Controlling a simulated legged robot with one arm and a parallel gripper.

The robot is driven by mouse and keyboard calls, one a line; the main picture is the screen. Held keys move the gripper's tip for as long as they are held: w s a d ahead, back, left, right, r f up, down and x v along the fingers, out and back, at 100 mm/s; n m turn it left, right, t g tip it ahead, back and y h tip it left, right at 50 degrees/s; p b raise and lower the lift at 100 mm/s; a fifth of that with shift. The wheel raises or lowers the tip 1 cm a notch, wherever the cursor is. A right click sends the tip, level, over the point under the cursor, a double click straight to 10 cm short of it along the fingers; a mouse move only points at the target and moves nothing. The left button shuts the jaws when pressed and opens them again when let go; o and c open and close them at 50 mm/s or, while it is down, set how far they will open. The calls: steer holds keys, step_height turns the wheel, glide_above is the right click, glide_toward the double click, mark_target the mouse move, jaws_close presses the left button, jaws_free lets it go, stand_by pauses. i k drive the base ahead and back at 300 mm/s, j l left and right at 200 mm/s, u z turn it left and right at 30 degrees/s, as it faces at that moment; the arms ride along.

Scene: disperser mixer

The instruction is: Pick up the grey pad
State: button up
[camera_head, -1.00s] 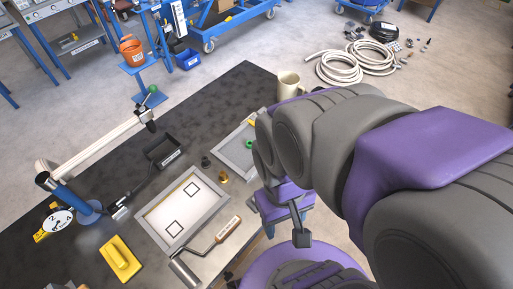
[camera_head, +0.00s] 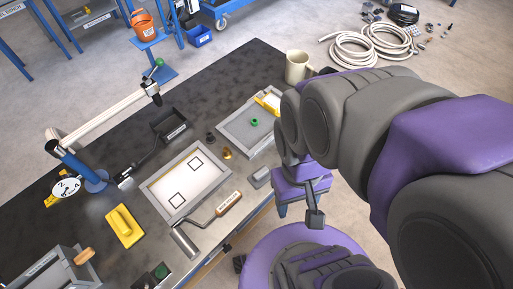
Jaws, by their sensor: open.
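The grey pad appears to be a small grey block (camera_head: 259,177) on the right edge of the table, just below the grey tray with the green piece. My gripper (camera_head: 300,212) hangs from the purple wrist just right of the table edge, to the right of the grey block and apart from it. One dark fingertip shows clearly; the other is mostly hidden. The gripper is open, and I see nothing between its fingers.
The dark table (camera_head: 90,215) holds a framed panel with two squares (camera_head: 190,178), a roller (camera_head: 205,222), a yellow float (camera_head: 124,226) and a grey tray (camera_head: 238,131). A mug (camera_head: 296,68) stands at the far edge.

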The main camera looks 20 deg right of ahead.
mark_target(260, 177)
steer(key=k+j+z, duration=0.1)
steer(key=k+z, duration=0.65)
steer(key=i+j, duration=0.05)
steer(key=i, duration=0.05)
